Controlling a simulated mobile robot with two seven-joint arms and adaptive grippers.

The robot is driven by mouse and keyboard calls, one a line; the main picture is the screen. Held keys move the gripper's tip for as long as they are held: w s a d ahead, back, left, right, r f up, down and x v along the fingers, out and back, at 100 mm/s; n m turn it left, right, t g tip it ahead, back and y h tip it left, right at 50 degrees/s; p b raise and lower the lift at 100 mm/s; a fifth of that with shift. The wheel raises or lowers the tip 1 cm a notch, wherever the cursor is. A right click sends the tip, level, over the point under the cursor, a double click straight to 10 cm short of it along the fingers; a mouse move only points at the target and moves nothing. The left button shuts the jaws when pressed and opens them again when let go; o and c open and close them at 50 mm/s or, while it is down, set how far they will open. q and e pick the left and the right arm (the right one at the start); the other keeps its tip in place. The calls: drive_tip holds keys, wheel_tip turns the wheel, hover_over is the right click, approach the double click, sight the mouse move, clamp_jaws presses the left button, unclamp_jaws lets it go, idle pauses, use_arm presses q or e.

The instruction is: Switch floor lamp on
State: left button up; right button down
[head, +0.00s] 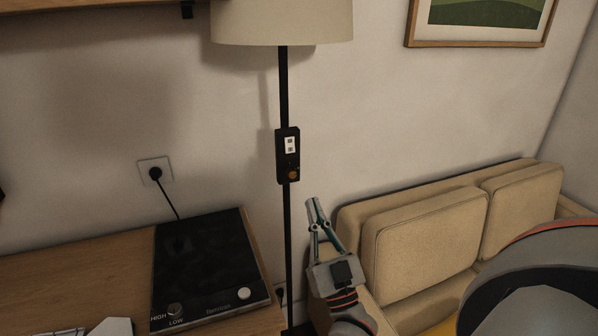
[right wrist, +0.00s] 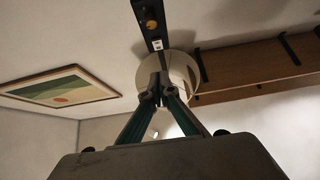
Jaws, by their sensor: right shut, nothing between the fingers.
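The floor lamp stands against the wall in the head view, with a cream shade (head: 283,22) on a thin black pole (head: 288,225). A black switch box (head: 288,155) with a white label and an orange-brown round knob (head: 293,174) sits on the pole. My right gripper (head: 313,203) is shut and empty, just right of the pole and below the switch box. In the right wrist view its fingertips (right wrist: 159,98) point toward the lampshade (right wrist: 181,72), and the knob (right wrist: 151,24) shows above them. The fingers look apart from the switch box. My left gripper is not in view.
A wooden counter (head: 60,275) with a black hob (head: 205,262) is at the left. A beige sofa (head: 425,240) stands right of the lamp, behind my right arm. A wall socket (head: 155,171) has a plug in it. A framed picture (head: 480,22) hangs at the upper right.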

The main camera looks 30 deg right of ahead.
sight(290, 151)
drive_tip(key=x, duration=0.4)
drive_tip(key=w+f+p+x, duration=0.1)
drive_tip(key=x, duration=0.3)
drive_tip(key=f+p+x, duration=0.1)
drive_tip(key=x, duration=0.3)
drive_tip(key=shift+w+d+r, duration=0.15)
drive_tip(key=shift+w, duration=0.2)
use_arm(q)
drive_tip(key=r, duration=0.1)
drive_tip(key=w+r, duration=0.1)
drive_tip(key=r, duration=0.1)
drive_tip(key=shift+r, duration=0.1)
use_arm(e)
drive_tip(key=shift+w+d, duration=0.1)
drive_tip(key=shift+w, duration=0.2)
drive_tip(key=w+f+t+b, duration=0.1)
drive_tip(key=b, duration=0.2)
drive_tip(key=shift+d, duration=0.1)
drive_tip(key=shift+r, duration=0.25)
use_arm(q)
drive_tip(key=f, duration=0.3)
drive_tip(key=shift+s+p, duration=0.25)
drive_tip(key=shift+p, duration=0.05)
use_arm(e)
drive_tip(key=shift+s+r, duration=0.1)
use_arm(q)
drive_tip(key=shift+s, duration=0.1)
use_arm(e)
drive_tip(key=shift+s, duration=0.1)
